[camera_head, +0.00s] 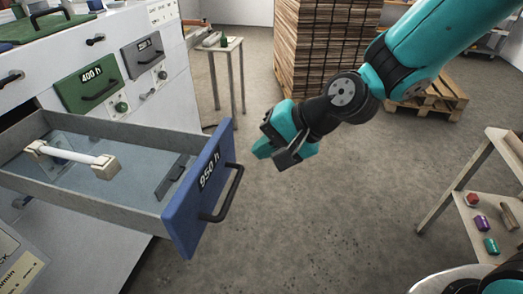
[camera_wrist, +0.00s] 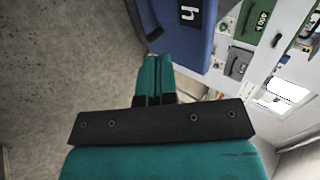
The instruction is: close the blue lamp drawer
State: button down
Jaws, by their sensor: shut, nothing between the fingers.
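The blue lamp drawer (camera_head: 200,188) stands pulled far out of the white cabinet at the left in the head view. Inside the drawer lies a white tube with beige ends (camera_head: 72,158). My gripper (camera_head: 268,153) is shut and empty, in the air to the right of the drawer front, apart from it in the head view. In the wrist view, the shut fingers (camera_wrist: 154,62) point towards the blue front (camera_wrist: 192,35), whose edge and handle show above them.
The white cabinet (camera_head: 150,45) also has a green drawer (camera_head: 88,88) labelled "400 h" and a grey drawer (camera_head: 143,53). A wooden stack (camera_head: 320,50) on a pallet stands behind. A wooden shelf (camera_head: 470,195) is at the right. The floor between is clear.

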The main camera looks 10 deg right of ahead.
aim_at(221, 171)
jog(key=p+x, duration=0.2)
jog(key=x, duration=0.7)
jog(key=shift+a, duration=0.2)
